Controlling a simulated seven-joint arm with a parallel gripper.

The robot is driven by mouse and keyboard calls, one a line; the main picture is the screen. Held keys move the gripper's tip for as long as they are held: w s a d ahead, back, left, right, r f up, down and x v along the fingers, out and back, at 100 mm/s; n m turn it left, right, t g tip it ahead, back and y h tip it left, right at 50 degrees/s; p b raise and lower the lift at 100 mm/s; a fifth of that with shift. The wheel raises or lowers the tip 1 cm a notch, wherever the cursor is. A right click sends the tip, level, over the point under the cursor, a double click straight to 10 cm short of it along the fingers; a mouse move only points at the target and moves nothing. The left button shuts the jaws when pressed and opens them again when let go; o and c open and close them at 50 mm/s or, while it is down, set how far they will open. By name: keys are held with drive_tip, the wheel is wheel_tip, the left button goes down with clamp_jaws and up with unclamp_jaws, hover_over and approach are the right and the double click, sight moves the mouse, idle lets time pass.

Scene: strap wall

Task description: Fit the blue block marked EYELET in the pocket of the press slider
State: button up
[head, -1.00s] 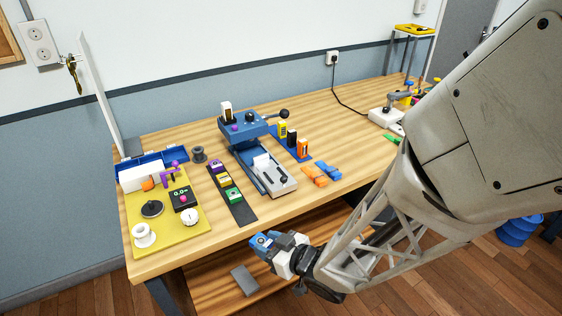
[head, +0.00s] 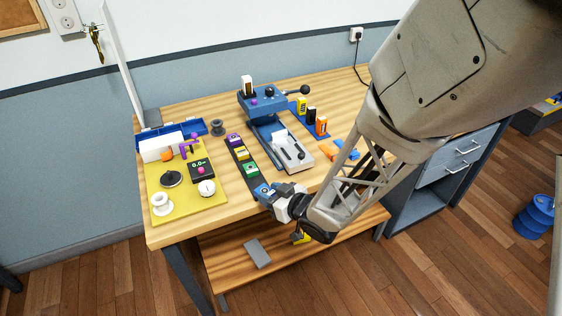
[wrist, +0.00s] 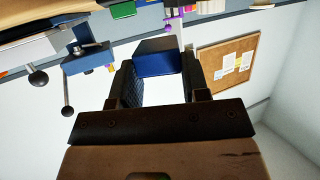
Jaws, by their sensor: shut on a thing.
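My gripper (head: 270,193) is shut on a blue block (head: 262,190), at the front end of the dark strip near the table's front edge. In the wrist view the blue block (wrist: 157,60) sits between the two fingers; its marking cannot be read. The blue press (head: 262,104) stands beyond, to the upper right of the strip. Its slider (head: 294,158) is the pale grey part at the front with a dark knob. The slider's pocket cannot be made out clearly. Whether the block touches the strip cannot be told.
The dark strip (head: 243,167) bears purple, yellow and green blocks. A blue rack (head: 310,132) with yellow, black and orange blocks stands right of the press. Orange and blue pieces (head: 340,150) lie beside it. A yellow mat (head: 184,215) with several parts lies left.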

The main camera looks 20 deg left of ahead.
sight(264, 187)
drive_tip(key=shift+w+a+f, duration=0.15)
drive_tip(key=shift+w+a, duration=0.65)
drive_tip(key=shift+w, duration=0.15)
drive_tip(key=shift+w+a+f, duration=0.1)
drive_tip(key=shift+w+a, duration=0.7)
drive_tip(key=shift+w, duration=0.1)
drive_tip(key=shift+w, duration=0.1)
drive_tip(key=shift+w+a, duration=0.15)
drive_tip(key=shift+a, duration=0.05)
drive_tip(key=shift+w+a+f, duration=0.3)
drive_tip(key=shift+w+a, duration=0.1)
drive_tip(key=shift+w, duration=0.05)
drive_tip(key=shift+f, duration=1.3)
drive_tip(key=shift+f, duration=0.25)
drive_tip(key=o, duration=1.2)
drive_tip(key=shift+d, duration=0.15)
